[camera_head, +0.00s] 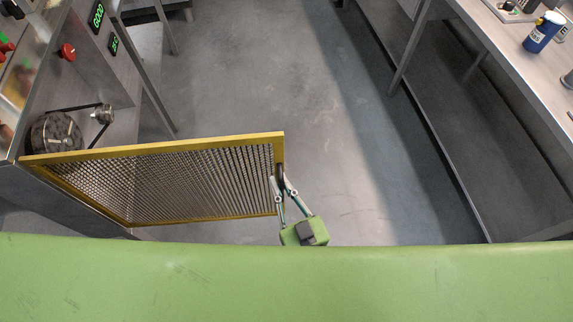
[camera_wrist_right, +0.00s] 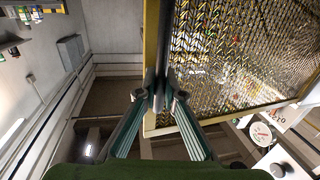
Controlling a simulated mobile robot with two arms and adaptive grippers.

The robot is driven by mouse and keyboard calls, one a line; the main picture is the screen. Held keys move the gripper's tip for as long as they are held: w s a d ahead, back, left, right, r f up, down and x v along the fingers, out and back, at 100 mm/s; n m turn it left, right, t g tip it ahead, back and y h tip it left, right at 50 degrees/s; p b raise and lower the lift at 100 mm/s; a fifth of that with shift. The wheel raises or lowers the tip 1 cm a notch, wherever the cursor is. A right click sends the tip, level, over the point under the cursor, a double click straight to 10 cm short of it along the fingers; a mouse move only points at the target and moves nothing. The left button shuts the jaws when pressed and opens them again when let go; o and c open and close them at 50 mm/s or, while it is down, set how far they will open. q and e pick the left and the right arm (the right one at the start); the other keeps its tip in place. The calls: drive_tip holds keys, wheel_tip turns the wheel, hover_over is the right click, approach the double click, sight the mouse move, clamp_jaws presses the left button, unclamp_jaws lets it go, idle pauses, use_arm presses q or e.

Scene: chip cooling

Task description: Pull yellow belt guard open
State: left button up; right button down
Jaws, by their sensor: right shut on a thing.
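The yellow belt guard (camera_head: 150,150) is a yellow frame with metal mesh. In the head view it stands swung out from the machine at left, its free end toward the middle of the floor. The belt and pulleys (camera_head: 75,122) behind it are exposed. My right gripper (camera_head: 281,180) is shut on the guard's dark handle at the free end. In the right wrist view the fingers (camera_wrist_right: 158,90) close around the handle beside the yellow edge, with the mesh (camera_wrist_right: 235,55) to the right. My left gripper is not in view.
The machine at left has a red button (camera_head: 67,52) and green displays (camera_head: 97,17). A bench (camera_head: 480,25) at right holds a blue container (camera_head: 543,32). The grey floor (camera_head: 260,70) between them is clear. My green body fills the bottom.

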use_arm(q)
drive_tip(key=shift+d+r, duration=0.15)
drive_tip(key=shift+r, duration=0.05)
use_arm(e)
drive_tip(key=shift+s+d, duration=0.1)
drive_tip(key=shift+s, duration=1.1)
drive_tip(key=c, duration=2.1)
unclamp_jaws()
drive_tip(key=shift+c, duration=0.2)
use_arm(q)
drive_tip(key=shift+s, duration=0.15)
use_arm(e)
drive_tip(key=v, duration=1.2)
drive_tip(key=shift+d, duration=0.1)
